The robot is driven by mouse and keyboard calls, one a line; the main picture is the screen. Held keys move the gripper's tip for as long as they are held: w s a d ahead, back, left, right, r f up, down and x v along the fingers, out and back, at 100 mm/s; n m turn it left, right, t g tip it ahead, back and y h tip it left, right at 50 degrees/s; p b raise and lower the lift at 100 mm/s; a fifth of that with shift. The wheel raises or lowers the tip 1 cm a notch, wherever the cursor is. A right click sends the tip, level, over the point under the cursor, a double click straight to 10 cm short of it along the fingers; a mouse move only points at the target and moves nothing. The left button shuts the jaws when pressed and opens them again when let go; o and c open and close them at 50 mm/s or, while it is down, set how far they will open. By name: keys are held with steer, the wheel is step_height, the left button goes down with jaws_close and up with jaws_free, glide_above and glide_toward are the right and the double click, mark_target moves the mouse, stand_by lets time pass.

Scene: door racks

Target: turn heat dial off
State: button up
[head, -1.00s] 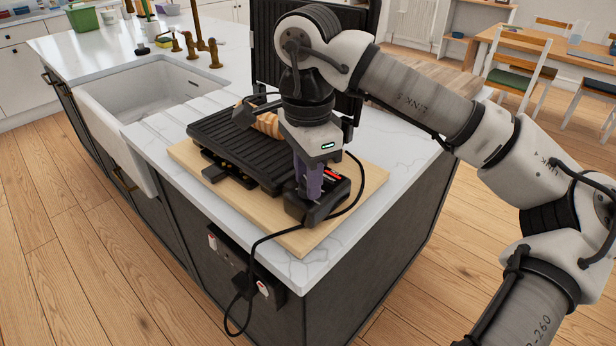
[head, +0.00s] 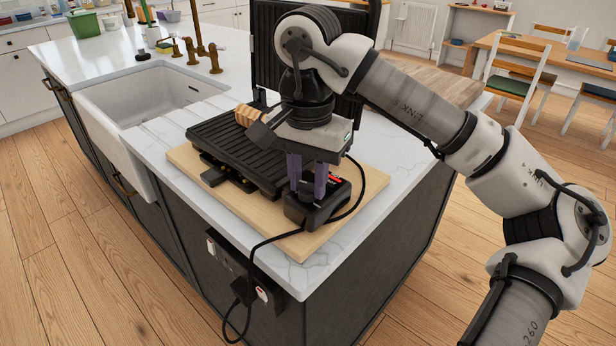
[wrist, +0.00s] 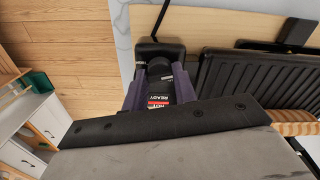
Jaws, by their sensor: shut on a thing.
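My gripper (head: 307,196) points straight down onto this box. Its two purple fingers are shut on the heat dial, which they mostly hide in the head view. In the wrist view the dark dial (wrist: 160,72) shows between the fingertips (wrist: 159,85), beside a label reading "HOT" and "READY". The dial's pointer mark cannot be made out.
The wooden board (head: 290,245) rests on the white counter (head: 325,265). A black cable loops from the grill to the socket (head: 263,292) on the island's side. A white sink (head: 135,100) and brass taps (head: 205,55) lie to the left. The raised lid stands behind my gripper.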

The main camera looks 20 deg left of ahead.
mark_target(307, 184)
stand_by(0.4)
steer(key=o, duration=1)
steer(key=shift+c, duration=0.2)
step_height(307, 184, up, 14)
steer(key=p, duration=0.1)
steer(key=shift+f, duration=0.15)
